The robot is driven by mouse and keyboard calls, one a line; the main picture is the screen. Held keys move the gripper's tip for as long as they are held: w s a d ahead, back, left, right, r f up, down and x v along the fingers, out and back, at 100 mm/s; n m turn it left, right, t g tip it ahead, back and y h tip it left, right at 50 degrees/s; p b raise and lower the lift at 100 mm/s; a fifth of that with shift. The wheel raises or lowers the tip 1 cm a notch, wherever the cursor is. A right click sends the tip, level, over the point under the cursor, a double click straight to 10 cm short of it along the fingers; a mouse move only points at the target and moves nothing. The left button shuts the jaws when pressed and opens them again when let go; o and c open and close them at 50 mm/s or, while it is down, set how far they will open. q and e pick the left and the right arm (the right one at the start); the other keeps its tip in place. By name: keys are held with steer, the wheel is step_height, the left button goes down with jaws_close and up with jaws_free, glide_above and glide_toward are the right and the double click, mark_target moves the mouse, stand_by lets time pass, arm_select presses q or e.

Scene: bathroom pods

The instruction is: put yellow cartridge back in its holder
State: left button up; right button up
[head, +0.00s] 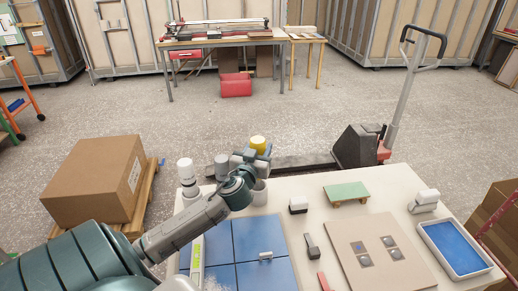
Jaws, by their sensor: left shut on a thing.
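The yellow cartridge (258,143) shows as a yellow round top at the far left edge of the white table (290,198). My left gripper (251,158) is shut on it and hides most of its body. A pale grey cylinder (260,192) stands just below the gripper, partly hidden by the wrist. A grey cylinder (222,166) is just left of the gripper, and a white capped bottle (187,175) is further left. I cannot tell which of these is the holder, or whether the cartridge touches it. My right gripper is not in view.
Blue tiles (263,238), a beige board (372,272) with metal squares, a green block (346,191) and a blue-filled tray (456,248) occupy the table. A cardboard box (98,182) stands left. A pallet jack (362,147) is behind the table.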

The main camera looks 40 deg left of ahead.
arm_select(q)
steer(key=shift+f, duration=0.25)
steer(key=shift+f+b, duration=0.75)
steer(key=shift+b, duration=0.15)
steer(key=shift+f+b, duration=0.8)
steer(key=shift+f, duration=0.1)
stand_by(0.5)
steer(key=shift+f+b, duration=0.85)
steer(key=shift+f, duration=0.05)
stand_by(0.3)
steer(key=o, duration=1.6)
steer(key=shift+r, duration=0.1)
